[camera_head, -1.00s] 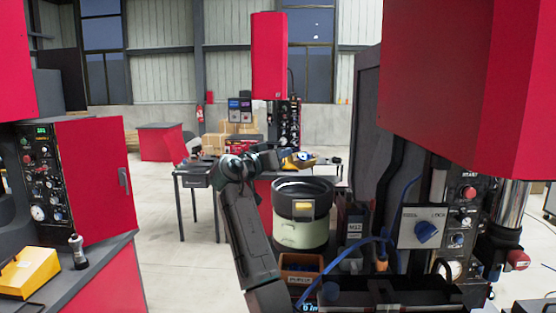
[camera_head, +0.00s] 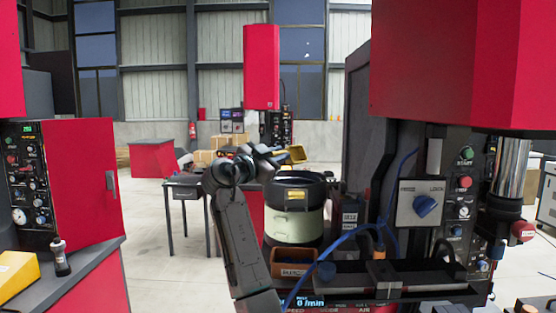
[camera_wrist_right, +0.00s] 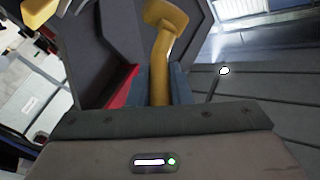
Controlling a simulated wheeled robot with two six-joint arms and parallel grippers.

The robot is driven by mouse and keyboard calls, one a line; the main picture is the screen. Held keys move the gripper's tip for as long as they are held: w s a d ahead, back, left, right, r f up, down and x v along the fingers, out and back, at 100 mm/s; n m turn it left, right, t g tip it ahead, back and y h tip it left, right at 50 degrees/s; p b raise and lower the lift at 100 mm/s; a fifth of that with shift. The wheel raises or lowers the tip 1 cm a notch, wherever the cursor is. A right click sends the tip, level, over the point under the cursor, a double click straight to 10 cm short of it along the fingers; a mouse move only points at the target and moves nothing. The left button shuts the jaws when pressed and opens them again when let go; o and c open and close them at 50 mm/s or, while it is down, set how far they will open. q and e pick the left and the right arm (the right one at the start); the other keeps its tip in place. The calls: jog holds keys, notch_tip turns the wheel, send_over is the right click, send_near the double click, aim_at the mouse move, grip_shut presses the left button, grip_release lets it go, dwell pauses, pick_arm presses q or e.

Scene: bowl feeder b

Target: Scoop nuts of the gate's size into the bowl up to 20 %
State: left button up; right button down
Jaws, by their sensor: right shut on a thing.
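My right gripper (camera_head: 268,153) is raised at the far left edge of the feeder bowl. It is shut on a yellow scoop (camera_head: 296,153), whose handle (camera_wrist_right: 163,65) stands between the fingers in the right wrist view. The scoop's load cannot be made out. The feeder bowl (camera_head: 293,225) is a round drum with a dark rim and a cream band; its inside is mostly hidden. A brown bin (camera_head: 291,270) with a label stands in front of it. The gate itself cannot be picked out. My left gripper is out of view.
A control panel with a blue knob (camera_head: 425,206) and a red cabinet (camera_head: 455,65) stand close on the right. A table (camera_head: 186,183) stands behind my right arm. A yellow box (camera_head: 17,270) lies at left.

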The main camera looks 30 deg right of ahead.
jog(key=w+r+n+t+y+p, duration=0.1)
jog(key=r+n+p, duration=0.5)
jog(key=n+p, duration=0.7)
jog(key=shift+w+a+y+p, duration=0.4)
jog(key=shift+w+y+p, duration=0.1)
jog(key=shift+w, duration=0.75)
jog(key=shift+r, duration=0.1)
